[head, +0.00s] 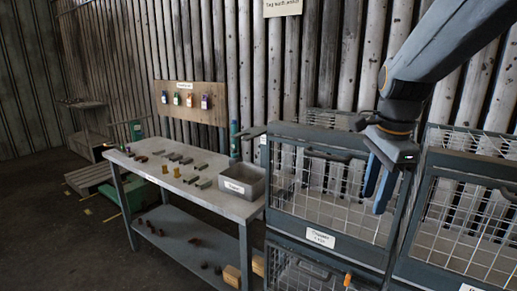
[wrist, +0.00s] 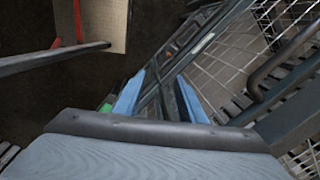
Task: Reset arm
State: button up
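My gripper (head: 375,195) hangs from my arm at the right of the head view, with its two blue fingers pointing down in front of the wire cages. In the wrist view my gripper (wrist: 160,96) has its fingers well apart, with nothing held between them. A dark cage frame shows beyond the fingers there. I cannot tell the exact gap between the fingers and the cage.
A wire cage (head: 318,238) with a white label stands below and left of my gripper; another cage (head: 462,222) stands right. Left is a grey workbench (head: 205,203) with small parts and a grey bin (head: 241,181). Dark floor (head: 60,245) lies open at far left.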

jog(key=s+a+f+n+b, duration=0.1)
jog(key=s+a+f+n, duration=0.2)
jog(key=f+n, duration=0.5)
jog(key=shift+a+f, duration=0.3)
jog(key=shift+f, duration=0.55)
jog(key=s+a+f+n, duration=0.1)
jog(key=f+n, duration=0.2)
jog(key=s+a+f+n, duration=0.1)
jog(key=s+f+n, duration=0.1)
jog(key=f+n, duration=0.1)
jog(key=s+a+f+n+b, duration=0.1)
jog(key=s+f+n, duration=0.1)
jog(key=f+n, duration=0.1)
jog(key=shift+s+a+n, duration=0.1)
jog(key=shift+s+n, duration=0.05)
jog(key=shift+n, duration=0.25)
jog(key=shift+c, duration=0.3)
jog(key=shift+r, duration=0.1)
